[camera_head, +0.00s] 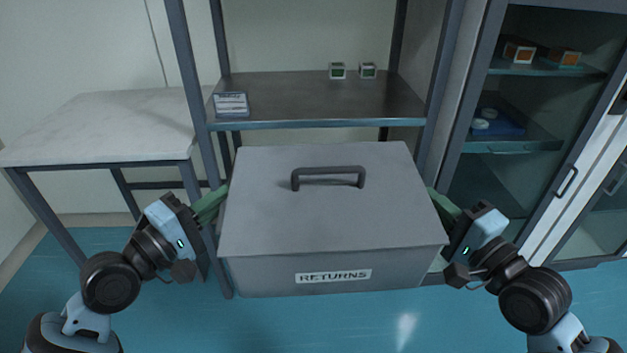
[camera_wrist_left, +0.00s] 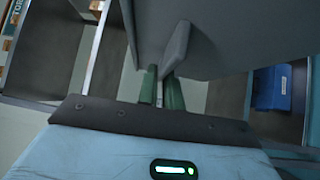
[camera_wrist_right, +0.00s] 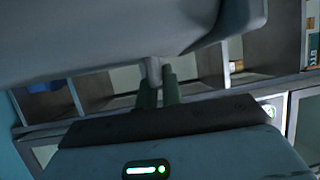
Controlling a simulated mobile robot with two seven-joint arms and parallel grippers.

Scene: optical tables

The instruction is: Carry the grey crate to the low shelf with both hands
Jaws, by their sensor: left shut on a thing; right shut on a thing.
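The grey crate (camera_head: 330,225) has a flat lid with a dark handle (camera_head: 328,178) and a "RETURNS" label on its front. It hangs level between my two hands, above the blue floor, in front of the shelf unit. My left gripper (camera_head: 218,200) is shut on the crate's left side; its green fingers close on a grey tab in the left wrist view (camera_wrist_left: 162,85). My right gripper (camera_head: 434,200) is shut on the crate's right side, its fingers on a grey tab in the right wrist view (camera_wrist_right: 156,85). The metal shelf (camera_head: 290,95) stands behind the crate; the crate hides whatever is below it.
Two small green-and-white boxes (camera_head: 352,71) and a small labelled card or box (camera_head: 231,103) stand on the shelf. A pale-topped table (camera_head: 100,125) is at left. A glass-fronted cabinet (camera_head: 530,130) is close at right. Shelf uprights (camera_head: 190,90) flank the opening. Open floor (camera_head: 370,325) shows in front.

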